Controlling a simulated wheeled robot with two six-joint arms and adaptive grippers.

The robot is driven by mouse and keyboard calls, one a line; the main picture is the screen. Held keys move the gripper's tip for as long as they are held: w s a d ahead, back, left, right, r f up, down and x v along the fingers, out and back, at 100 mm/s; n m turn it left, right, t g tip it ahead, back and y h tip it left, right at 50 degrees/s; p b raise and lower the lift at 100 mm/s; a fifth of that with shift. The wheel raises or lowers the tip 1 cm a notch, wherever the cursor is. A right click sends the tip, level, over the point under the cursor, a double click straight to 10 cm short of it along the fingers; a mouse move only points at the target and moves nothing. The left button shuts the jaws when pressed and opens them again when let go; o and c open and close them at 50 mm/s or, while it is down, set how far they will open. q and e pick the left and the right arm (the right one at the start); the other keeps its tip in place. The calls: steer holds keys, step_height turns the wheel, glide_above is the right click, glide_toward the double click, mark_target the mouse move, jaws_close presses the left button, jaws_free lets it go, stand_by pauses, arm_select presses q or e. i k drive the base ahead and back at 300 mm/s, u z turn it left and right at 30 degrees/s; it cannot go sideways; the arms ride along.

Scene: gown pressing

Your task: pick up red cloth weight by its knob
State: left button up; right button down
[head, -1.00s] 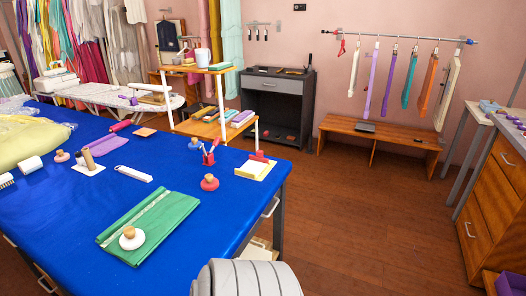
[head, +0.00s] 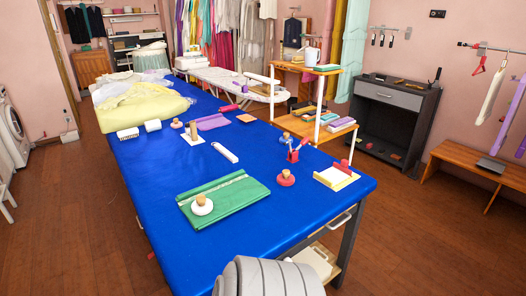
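The red cloth weight (head: 286,178) stands upright on the blue table (head: 150,190), near its right side. It has a round red base and a small knob on top. It stands between the folded green cloth (head: 236,205) and a cream pad with a red block (head: 336,178). A similar white weight with a wooden knob (head: 202,205) sits on the green cloth. Neither of my grippers shows in the head view, so I cannot see whether they are open or shut.
A red upright tool (head: 296,150) and a white bar (head: 225,153) lie near the weight. A sheer yellow gown (head: 140,105) covers the table's far end. A shelf unit (head: 318,130) stands behind the right edge. Brown floor (head: 420,240) is open on the right.

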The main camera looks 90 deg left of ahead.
mark_target(285, 179)
steer(key=u, duration=1.2)
steer(key=i, duration=2.9)
steer(key=u, duration=2.5)
